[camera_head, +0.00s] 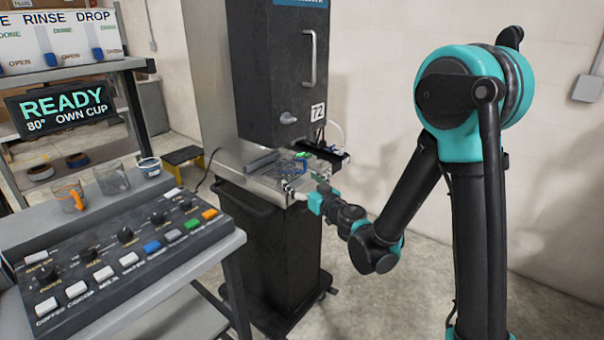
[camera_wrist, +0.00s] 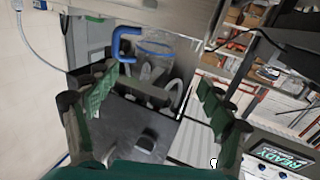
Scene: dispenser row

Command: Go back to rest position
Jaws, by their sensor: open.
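My arm reaches from the right to the dark dispenser cabinet in the head view. My gripper (camera_head: 306,186) is at the tray under the cabinet, small and partly hard to make out. In the wrist view my gripper (camera_wrist: 155,102) is open, its two green ribbed fingers well apart with nothing held between them. A clear cup with a blue handle (camera_wrist: 125,42) stands beyond the fingertips in the wrist view, apart from them. In the head view a bluish shape (camera_head: 289,168) on the tray may be that cup.
A table with a button panel (camera_head: 125,255) stands at the left. Two clear cups, one with an orange handle (camera_head: 76,198), and a small white tub (camera_head: 149,167) are behind it. A READY sign (camera_head: 62,108) hangs above. Free floor lies right of the dispenser cabinet (camera_head: 283,75).

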